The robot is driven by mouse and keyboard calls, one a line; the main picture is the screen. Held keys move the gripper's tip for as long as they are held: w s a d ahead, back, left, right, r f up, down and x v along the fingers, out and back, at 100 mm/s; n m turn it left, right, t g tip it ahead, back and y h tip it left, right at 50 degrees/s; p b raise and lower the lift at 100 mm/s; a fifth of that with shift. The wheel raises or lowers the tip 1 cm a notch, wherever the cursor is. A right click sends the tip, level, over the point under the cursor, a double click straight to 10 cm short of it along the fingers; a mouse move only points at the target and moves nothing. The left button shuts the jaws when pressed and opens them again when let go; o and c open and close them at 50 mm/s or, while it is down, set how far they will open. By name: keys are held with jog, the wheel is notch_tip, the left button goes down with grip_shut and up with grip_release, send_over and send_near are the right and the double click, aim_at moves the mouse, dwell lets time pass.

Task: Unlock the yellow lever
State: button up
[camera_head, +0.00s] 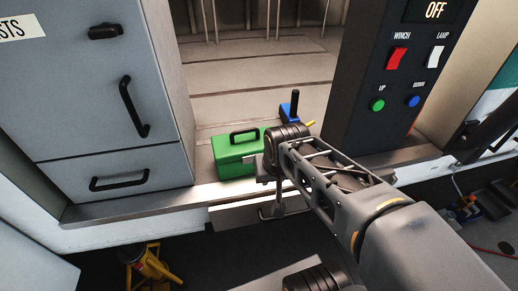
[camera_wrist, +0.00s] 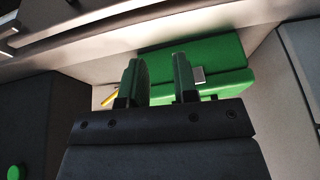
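A small yellow piece (camera_head: 311,123), which may be the tip of the yellow lever, shows just past my wrist in the head view. It also shows in the wrist view (camera_wrist: 109,99), left of my left finger and apart from it. Most of it is hidden, so I cannot tell its position. My gripper (camera_wrist: 158,75) is open, with a clear gap between its two fingers and nothing held. The fingers point toward a green toolbox (camera_wrist: 215,65). In the head view my arm hides the fingertips.
The green toolbox (camera_head: 234,155) with a black handle stands on the sill. A blue object (camera_head: 289,108) with a black upright handle is behind my wrist. A grey cabinet (camera_head: 95,90) is left; a dark control panel (camera_head: 385,80) is right. A yellow stand (camera_head: 150,264) is below.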

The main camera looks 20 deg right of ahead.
jog(key=s+a+f+n, duration=0.2)
jog(key=s, duration=0.1)
jog(key=m+t+h+p, duration=0.1)
jog(key=m+t+h, duration=0.15)
jog(key=m, duration=1.45)
send_near(309, 124)
jog(key=shift+g+h, duration=0.25)
jog(key=shift+h, duration=0.2)
jog(key=x, duration=0.3)
jog(key=p+x, duration=0.1)
jog(key=x, duration=0.3)
jog(key=p+x, duration=0.1)
jog(key=x, duration=0.2)
jog(key=shift+w+a+f, duration=0.2)
jog(key=shift+w+f, duration=0.15)
jog(key=shift+w, duration=0.05)
grip_shut()
